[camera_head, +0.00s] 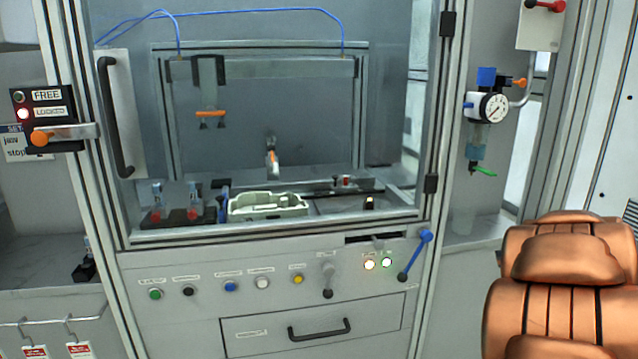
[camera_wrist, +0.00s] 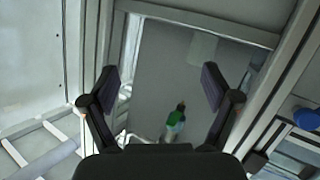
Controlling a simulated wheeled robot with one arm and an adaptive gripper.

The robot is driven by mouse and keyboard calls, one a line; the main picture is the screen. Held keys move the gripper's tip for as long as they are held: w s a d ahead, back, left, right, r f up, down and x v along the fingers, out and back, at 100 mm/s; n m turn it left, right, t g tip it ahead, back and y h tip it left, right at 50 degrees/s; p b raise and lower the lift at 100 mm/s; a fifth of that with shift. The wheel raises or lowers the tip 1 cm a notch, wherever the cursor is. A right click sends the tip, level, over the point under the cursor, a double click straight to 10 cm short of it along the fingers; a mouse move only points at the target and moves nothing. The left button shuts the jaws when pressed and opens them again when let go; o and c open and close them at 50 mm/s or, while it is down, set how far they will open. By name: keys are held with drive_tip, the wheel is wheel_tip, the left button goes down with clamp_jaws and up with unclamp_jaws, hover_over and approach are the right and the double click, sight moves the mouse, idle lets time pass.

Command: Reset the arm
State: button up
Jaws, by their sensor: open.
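My gripper (camera_wrist: 168,88) shows in the wrist view with its two black fingers spread wide apart and nothing between them. Beyond the fingers is a grey surface with a small green-and-dark item (camera_wrist: 176,122) on it, too small to tell what it is. In the head view, a copper-coloured part of my arm fills the lower right corner. My gripper does not show in that view.
A glazed cabinet (camera_head: 432,210) with a black door handle (camera_head: 115,115) stands ahead. Behind the glass is a pale tray (camera_head: 268,217). A lock box (camera_head: 42,122) is at left, a pressure gauge (camera_head: 487,107) at right. A blue-handled lever (camera_head: 414,255) sticks out below the window.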

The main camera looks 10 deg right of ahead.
drive_tip(key=s+a+f+g+y, duration=0.1)
drive_tip(key=s+a+f+g, duration=0.25)
drive_tip(key=a, duration=0.55)
drive_tip(key=s+a+f+g+y, duration=0.1)
drive_tip(key=s+a+f+g, duration=0.3)
drive_tip(key=a, duration=0.5)
drive_tip(key=s+a+f+g+y, duration=0.1)
drive_tip(key=s+a+f+g, duration=0.1)
drive_tip(key=s+a, duration=0.55)
drive_tip(key=s+a+f+n+g+y, duration=0.2)
drive_tip(key=s+a+n+g+y, duration=0.3)
drive_tip(key=s+a, duration=1.15)
wheel_tip(320, 180, up, 25)
drive_tip(key=a+m+p, duration=0.1)
drive_tip(key=m+p, duration=0.1)
drive_tip(key=p, duration=2.1)
drive_tip(key=shift+a+h, duration=0.25)
drive_tip(key=shift+h, duration=0.15)
drive_tip(key=shift+s+f, duration=0.1)
